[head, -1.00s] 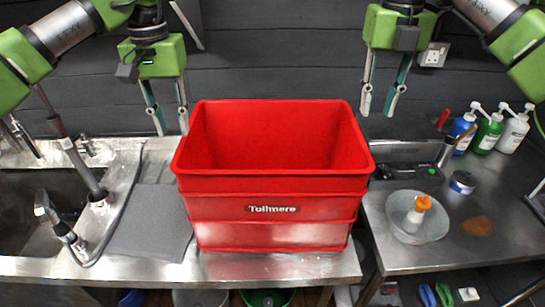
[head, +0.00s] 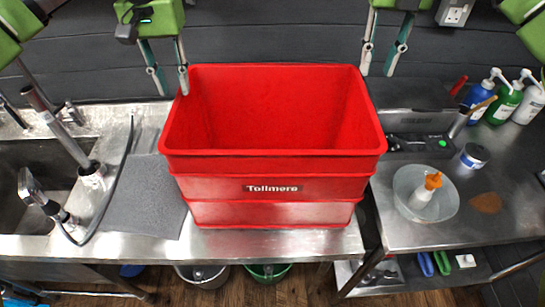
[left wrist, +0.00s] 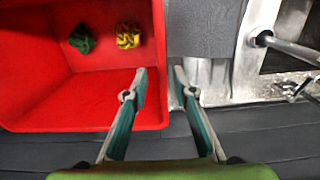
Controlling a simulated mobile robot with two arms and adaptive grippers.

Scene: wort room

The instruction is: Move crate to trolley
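The red crate (head: 270,187), labelled Tollmere, stands upright on the steel sink bench (head: 285,243). My left gripper (head: 170,82) is open at its back left corner. In the left wrist view (left wrist: 160,82) its fingers lie on either side of the crate's wall line, not closed on it; whether they are lower than the rim I cannot tell. That view also shows a green item (left wrist: 82,38) and a yellow item (left wrist: 128,36) inside the crate. My right gripper (head: 379,62) is open and empty, just beyond the back right corner. I cannot identify a trolley in view.
A sink with a tap (head: 38,190) and a grey mat (head: 145,195) lie left of the crate. A gap separates the right steel table (head: 400,238), which holds a bowl (head: 405,180), a tub (head: 474,156) and several bottles. A dark wall stands close behind.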

